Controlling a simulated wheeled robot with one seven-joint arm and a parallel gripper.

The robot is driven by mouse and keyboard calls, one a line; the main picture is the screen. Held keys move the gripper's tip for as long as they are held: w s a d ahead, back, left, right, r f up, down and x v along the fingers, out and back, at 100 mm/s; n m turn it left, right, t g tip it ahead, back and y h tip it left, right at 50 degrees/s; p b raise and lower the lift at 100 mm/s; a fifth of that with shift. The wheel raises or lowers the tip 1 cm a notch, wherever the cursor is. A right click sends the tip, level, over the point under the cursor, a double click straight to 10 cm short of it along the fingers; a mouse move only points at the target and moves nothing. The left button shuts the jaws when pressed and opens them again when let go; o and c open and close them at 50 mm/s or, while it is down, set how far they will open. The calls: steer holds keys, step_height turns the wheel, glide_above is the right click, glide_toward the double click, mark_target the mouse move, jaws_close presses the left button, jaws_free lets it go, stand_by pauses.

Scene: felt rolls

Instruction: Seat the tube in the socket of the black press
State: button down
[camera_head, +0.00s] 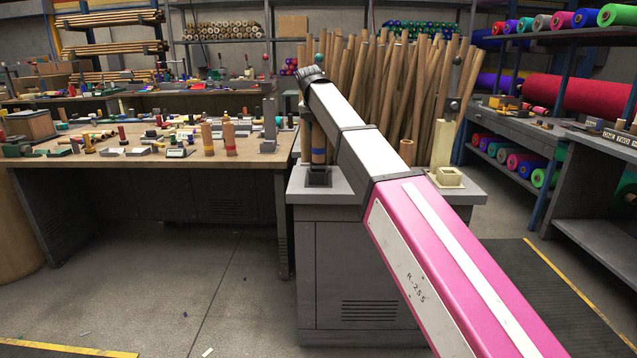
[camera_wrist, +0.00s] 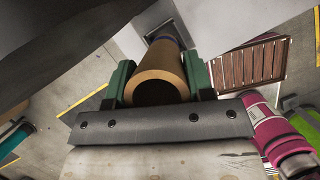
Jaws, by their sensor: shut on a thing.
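The tube (camera_wrist: 162,78) is tan cardboard with an open near end, and my gripper (camera_wrist: 159,60) is shut on it between two green fingers in the wrist view. In the head view the tube (camera_head: 318,142) stands about upright, with a blue band near its lower part; its upper part is behind my arm. The black press (camera_head: 318,178) is a dark square block on the left of the grey cabinet top, directly below the tube. It also shows in the wrist view (camera_wrist: 153,37), beyond the tube. I cannot tell whether the lower end is inside the socket.
A cream press (camera_head: 448,178) stands on the right of the same grey cabinet (camera_head: 350,265). Many long tubes (camera_head: 400,85) stand behind it. A workbench (camera_head: 150,172) at left holds several small tubes and tools. Open floor lies in front.

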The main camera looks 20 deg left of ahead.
mark_target(318, 148)
steer(key=shift+f, duration=4.15)
stand_by(2.8)
steer(key=shift+c, duration=2.1)
jaws_free()
